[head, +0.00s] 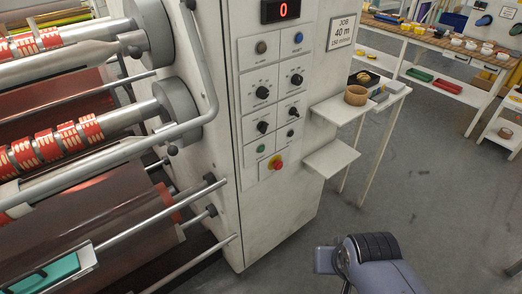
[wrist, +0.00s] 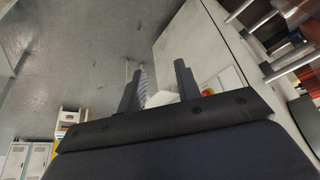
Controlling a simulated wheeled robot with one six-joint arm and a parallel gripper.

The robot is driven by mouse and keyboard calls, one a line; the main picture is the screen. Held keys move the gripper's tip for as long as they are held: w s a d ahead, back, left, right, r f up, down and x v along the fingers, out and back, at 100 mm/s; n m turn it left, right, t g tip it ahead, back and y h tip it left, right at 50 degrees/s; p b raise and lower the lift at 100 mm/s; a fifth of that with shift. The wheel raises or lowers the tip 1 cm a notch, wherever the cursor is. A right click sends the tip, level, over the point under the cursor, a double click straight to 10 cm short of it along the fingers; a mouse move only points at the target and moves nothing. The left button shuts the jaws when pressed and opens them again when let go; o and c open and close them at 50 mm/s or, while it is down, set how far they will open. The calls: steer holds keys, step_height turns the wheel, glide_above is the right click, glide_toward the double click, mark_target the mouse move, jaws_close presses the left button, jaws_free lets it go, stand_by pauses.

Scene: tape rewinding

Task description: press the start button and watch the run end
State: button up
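The control panel (head: 272,105) is on the front of the pale machine cabinet. A green button (head: 260,148) is low on its left side. The red stop knob on a yellow base (head: 277,163) is just below and right of it. Several black rotary knobs sit above. The display (head: 281,10) reads 0. My gripper (wrist: 158,82) shows in the wrist view, its two fingers apart with nothing seen held between them. The red knob (wrist: 208,92) shows beyond the right finger; the green button cannot be made out there. In the head view my arm is low, apart from the panel.
Rollers with red-and-white tape rolls (head: 62,138) and brown film are at the left. A bent metal rail (head: 206,70) runs beside the panel. A shelf (head: 331,158) juts out right of it. A small table holds a wooden pot (head: 356,95). The floor (head: 420,200) is clear.

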steer(key=shift+c, duration=0.3)
jaws_close()
stand_by(1.6)
